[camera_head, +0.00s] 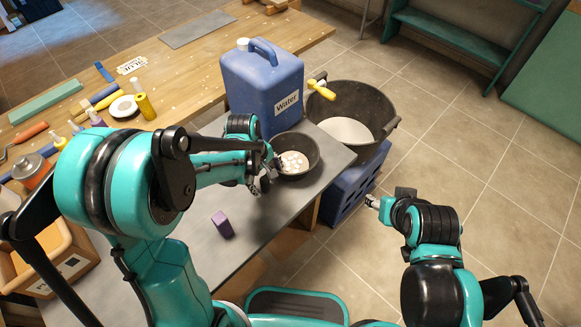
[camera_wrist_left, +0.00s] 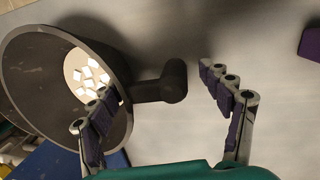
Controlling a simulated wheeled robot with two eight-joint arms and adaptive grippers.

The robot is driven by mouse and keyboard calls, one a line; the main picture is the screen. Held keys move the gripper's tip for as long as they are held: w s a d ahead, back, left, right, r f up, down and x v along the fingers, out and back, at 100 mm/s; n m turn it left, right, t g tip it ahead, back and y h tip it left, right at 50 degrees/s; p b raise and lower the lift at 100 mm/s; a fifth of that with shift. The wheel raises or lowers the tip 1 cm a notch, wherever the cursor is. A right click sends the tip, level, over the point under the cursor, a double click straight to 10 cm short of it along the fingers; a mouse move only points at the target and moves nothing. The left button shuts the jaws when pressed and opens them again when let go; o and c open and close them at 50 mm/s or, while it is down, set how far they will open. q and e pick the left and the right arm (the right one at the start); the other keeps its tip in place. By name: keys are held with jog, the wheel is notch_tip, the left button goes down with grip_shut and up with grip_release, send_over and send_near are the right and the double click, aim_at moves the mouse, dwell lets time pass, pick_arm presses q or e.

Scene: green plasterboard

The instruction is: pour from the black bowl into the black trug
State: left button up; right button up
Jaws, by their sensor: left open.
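The black bowl (camera_head: 312,146) stands upright on the grey bench top and holds several white pieces. In the left wrist view the bowl (camera_wrist_left: 35,85) fills the left side, and its stubby dark handle (camera_wrist_left: 160,88) points right. My left gripper (camera_head: 268,172) is open beside the bowl. In the wrist view its fingers (camera_wrist_left: 160,84) lie on either side of the handle's end, with a gap on the right. The black trug (camera_head: 372,98) stands beyond the bench edge, with pale material inside. My right gripper (camera_head: 374,202) hangs over the floor; its jaws are too small to read.
A blue crate (camera_head: 350,190) is below the trug. A purple block (camera_head: 222,224) lies on the bench.

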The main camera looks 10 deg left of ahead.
pick_arm(q)
jog(key=shift+r, duration=0.1)
jog(key=shift+c, duration=0.4)
jog(key=shift+s, duration=0.1)
jog(key=c, duration=1.4)
jog(key=shift+r+p, duration=0.45)
jog(key=shift+r, duration=0.2)
notch_tip(320, 180, up, 3)
jog(key=shift+r+p, duration=0.1)
jog(key=shift+p, duration=0.65)
jog(key=shift+c, duration=0.2)
jog(key=s+d+r+p, duration=0.3)
jog(key=s+d+r, duration=0.2)
jog(key=d, duration=0.5)
jog(key=shift+s+d+r+p, duration=0.2)
jog(key=shift+r+p, duration=0.1)
jog(key=shift+r, duration=0.5)
jog(key=o, duration=1.1)
jog(key=c, duration=1.2)
